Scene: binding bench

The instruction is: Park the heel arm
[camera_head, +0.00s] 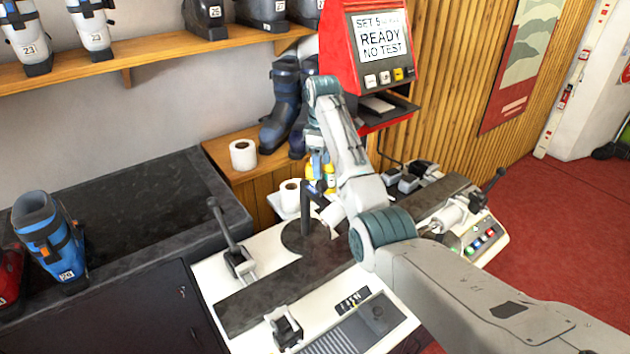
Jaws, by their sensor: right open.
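The white test bench (235,290) stands in the lower middle with a dark strip along its top. A black lever (225,225) rises from its left end and leans up and left. A second black-handled lever (492,182) angles up at the right end. A dark upright post (306,215) stands on a round dark plate mid-bench. I cannot tell which of these is the heel arm. My right arm comes in from the lower right, bends over the bench and points down. Its open gripper (318,187) is close to the post's top, partly hidden; contact is unclear. My left gripper is out of view.
A paper roll (243,154) sits on a wooden ledge near dark boots (283,105). A blue boot (48,240) stands on the dark counter at left. Red floor is open at right.

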